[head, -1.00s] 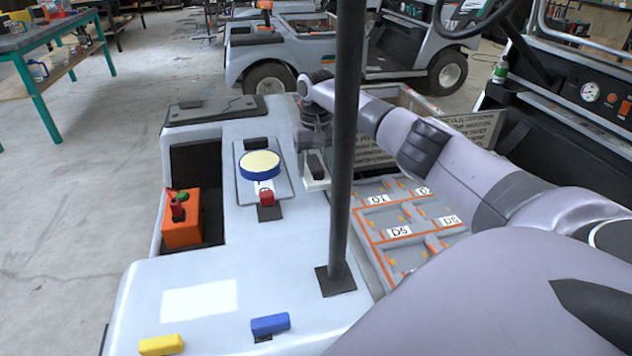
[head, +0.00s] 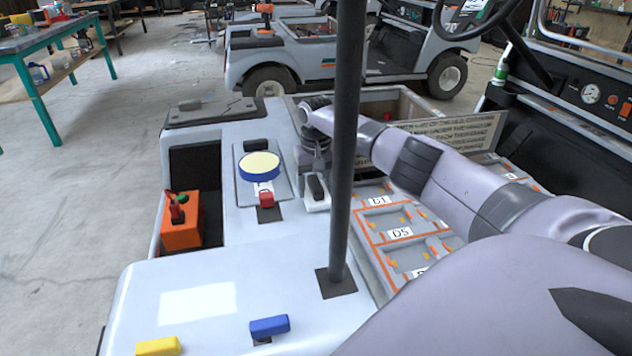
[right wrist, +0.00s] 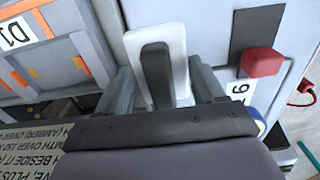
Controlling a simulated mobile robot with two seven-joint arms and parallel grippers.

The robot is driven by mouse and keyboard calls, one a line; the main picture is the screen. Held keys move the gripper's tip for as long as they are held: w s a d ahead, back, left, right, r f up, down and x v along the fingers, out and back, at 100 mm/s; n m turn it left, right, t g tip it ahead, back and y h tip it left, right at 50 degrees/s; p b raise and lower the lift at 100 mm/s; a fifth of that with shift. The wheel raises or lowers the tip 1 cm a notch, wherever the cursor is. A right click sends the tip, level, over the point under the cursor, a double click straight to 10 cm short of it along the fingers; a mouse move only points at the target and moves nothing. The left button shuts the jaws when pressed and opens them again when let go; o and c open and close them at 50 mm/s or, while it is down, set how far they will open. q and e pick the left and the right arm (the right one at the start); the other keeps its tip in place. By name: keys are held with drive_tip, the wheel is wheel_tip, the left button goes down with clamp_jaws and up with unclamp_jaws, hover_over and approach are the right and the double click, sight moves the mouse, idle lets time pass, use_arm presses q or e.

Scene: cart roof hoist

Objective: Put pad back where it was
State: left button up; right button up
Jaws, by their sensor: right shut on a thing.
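A white pad with an upright black handle (head: 317,188) is at my right gripper (head: 316,170), beside the cart's pale top. In the right wrist view, the black handle (right wrist: 156,75) stands between the two fingers of the right gripper (right wrist: 165,90), and the white pad (right wrist: 172,42) lies beyond it. The right gripper is shut on the pad's handle. I cannot tell whether the pad's underside touches a surface. The left gripper is not in view.
A tray with orange-lined compartments (head: 412,254) lies right of the pad. A dark post (head: 347,150) rises close by. A yellow-topped blue disc (head: 260,166) and red block (head: 266,199) are left. An orange box (head: 181,228) sits in a recess.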

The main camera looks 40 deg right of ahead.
sight(316, 183)
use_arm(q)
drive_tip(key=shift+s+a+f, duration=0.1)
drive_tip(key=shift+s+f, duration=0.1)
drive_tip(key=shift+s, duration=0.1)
use_arm(e)
drive_tip(key=o, duration=0.9)
drive_tip(key=shift+o, duration=0.2)
drive_tip(key=shift+r, duration=0.55)
use_arm(q)
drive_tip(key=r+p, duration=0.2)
drive_tip(key=p, duration=0.1)
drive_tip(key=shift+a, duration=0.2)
use_arm(e)
wheel_tip(316, 183, up, 12)
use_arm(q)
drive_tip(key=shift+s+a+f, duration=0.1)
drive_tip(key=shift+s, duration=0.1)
